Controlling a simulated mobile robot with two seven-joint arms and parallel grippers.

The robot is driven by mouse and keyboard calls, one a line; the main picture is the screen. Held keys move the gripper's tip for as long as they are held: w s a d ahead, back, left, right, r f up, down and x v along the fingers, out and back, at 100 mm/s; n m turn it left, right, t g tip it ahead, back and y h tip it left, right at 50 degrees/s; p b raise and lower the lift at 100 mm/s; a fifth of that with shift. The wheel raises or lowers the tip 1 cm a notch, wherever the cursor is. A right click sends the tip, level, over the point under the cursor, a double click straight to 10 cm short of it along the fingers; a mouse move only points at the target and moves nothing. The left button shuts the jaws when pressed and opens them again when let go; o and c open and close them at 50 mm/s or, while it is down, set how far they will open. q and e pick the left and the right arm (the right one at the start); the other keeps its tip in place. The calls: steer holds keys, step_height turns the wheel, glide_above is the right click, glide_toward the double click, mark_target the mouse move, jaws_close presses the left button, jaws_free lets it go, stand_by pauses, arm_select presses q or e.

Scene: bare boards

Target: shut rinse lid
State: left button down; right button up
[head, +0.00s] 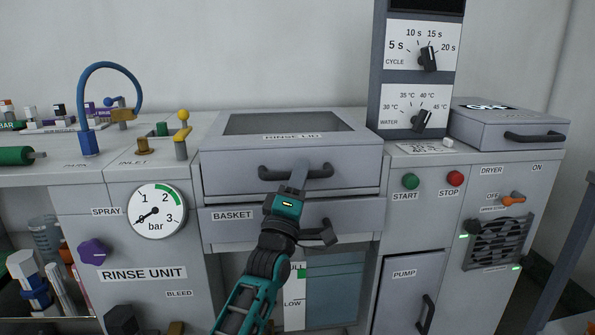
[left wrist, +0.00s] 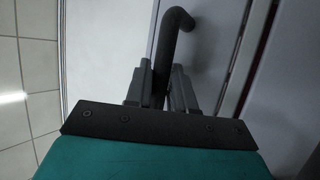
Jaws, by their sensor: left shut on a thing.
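The rinse lid (head: 230,167) is a grey, box-like cover with a dark window on top and a "RINSE LID" label. It lies low over the middle of the rinse unit, above the basket drawer. I cannot tell whether it is fully seated. Its dark bar handle (head: 318,172) crosses the front face. My left gripper (head: 299,176) reaches up from below and is shut on this handle. In the left wrist view, the dark bent handle (left wrist: 176,35) runs down between the fingers of the left gripper (left wrist: 161,80). My right gripper is in neither view.
The basket drawer (head: 232,228) has its own handle, partly behind my left arm. The pressure gauge (head: 156,211) and purple spray knob (head: 93,252) are at left. The start (head: 411,181) and stop (head: 455,178) buttons and the dryer grille (head: 497,243) are at right. A control column (head: 377,75) rises behind.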

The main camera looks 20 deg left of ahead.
arm_select(q)
steer(key=shift+w+a+f, duration=0.1)
steer(key=shift+a+f, duration=0.05)
steer(key=shift+f, duration=0.15)
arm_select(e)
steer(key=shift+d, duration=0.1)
arm_select(q)
steer(key=c, duration=1.1)
jaws_free()
steer(key=shift+f, duration=0.1)
steer(key=shift+o, duration=0.2)
steer(key=shift+s+f, duration=0.35)
steer(key=p+v, duration=0.2)
steer(key=v, duration=0.9)
steer(key=shift+s+r, duration=0.15)
steer(key=shift+s, duration=0.4)
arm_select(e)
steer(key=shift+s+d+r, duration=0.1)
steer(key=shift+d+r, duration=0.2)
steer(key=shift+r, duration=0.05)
